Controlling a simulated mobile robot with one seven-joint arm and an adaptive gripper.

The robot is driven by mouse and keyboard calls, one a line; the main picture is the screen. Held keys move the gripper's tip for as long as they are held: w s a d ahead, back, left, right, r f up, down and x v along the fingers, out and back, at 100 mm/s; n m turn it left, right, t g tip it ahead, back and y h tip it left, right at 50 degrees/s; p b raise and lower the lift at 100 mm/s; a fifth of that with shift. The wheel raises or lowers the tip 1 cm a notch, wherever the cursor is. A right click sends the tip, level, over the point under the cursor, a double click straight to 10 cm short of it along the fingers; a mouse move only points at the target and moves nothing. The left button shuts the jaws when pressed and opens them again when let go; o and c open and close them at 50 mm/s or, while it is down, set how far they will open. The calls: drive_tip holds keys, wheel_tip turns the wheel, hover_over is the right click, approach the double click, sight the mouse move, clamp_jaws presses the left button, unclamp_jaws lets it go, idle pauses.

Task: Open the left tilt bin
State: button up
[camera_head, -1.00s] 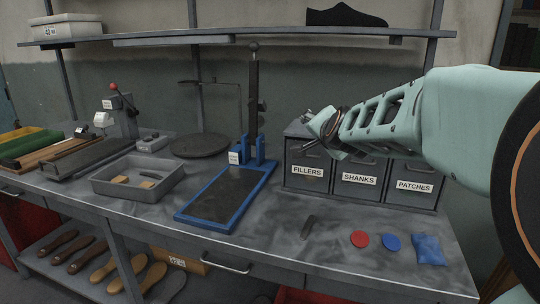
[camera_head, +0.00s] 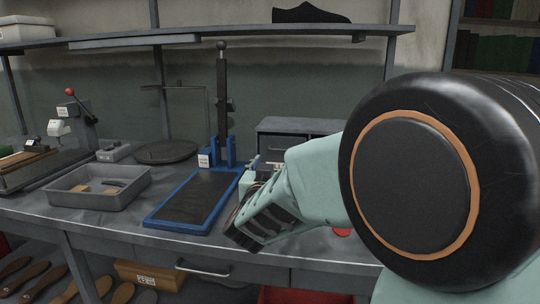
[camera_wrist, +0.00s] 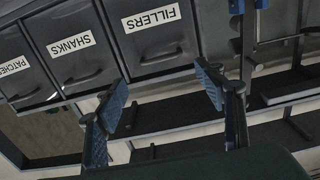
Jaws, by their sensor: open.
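The left tilt bin (camera_wrist: 150,28), labelled FILLERS, shows upside down at the top of the wrist view. Its dark front has a handle (camera_wrist: 160,57) near the fingers, and it looks shut. In the head view the bin cabinet (camera_head: 302,126) shows mostly as its top, with my arm hiding most of the fronts. My gripper (camera_wrist: 160,88) is open and empty, with its two blue-padded fingers spread at either side of the handle region in the picture. I cannot tell whether they touch the bin.
The SHANKS bin (camera_wrist: 72,50) and PATCHES bin (camera_wrist: 18,75) stand beside it. A blue-framed press stand (camera_head: 192,200) is left of my gripper on the bench. A grey tray (camera_head: 98,199) lies further left. A red disc (camera_head: 342,232) lies near my arm.

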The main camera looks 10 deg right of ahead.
sight(282, 150)
drive_tip(key=b+x, duration=0.1)
drive_tip(key=x, duration=0.9)
drive_tip(key=shift+w, duration=0.15)
drive_tip(key=c, duration=1.4)
